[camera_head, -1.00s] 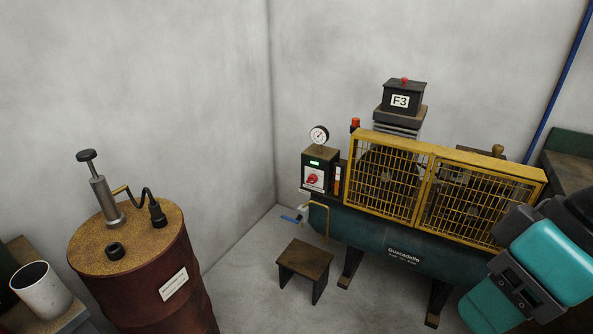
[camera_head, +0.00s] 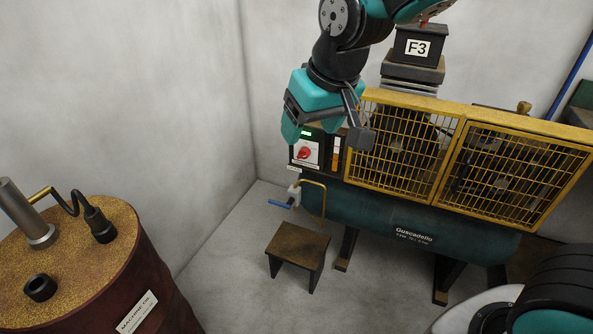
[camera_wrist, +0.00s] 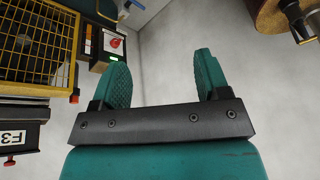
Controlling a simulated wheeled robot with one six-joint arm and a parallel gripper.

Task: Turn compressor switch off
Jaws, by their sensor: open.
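The compressor switch (camera_head: 304,153) is a red rotary knob on a white plate on the front of a dark control box. A small green light is lit above it. My gripper (camera_head: 310,128) hangs just above the control box in the head view, open and empty. It hides the top of the box and the gauge. In the wrist view, the switch (camera_wrist: 115,43) shows at the upper left, beyond the tip of the left finger. The two teal fingers of my gripper (camera_wrist: 162,66) are spread wide. I see no contact with the knob.
The yellow guard cage (camera_head: 450,165) stands right of the box, above the green tank (camera_head: 380,218). A blue-handled valve (camera_head: 281,204) and a small stool (camera_head: 297,248) are below. A rusty oil drum (camera_head: 100,280) is at left. The floor between is clear.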

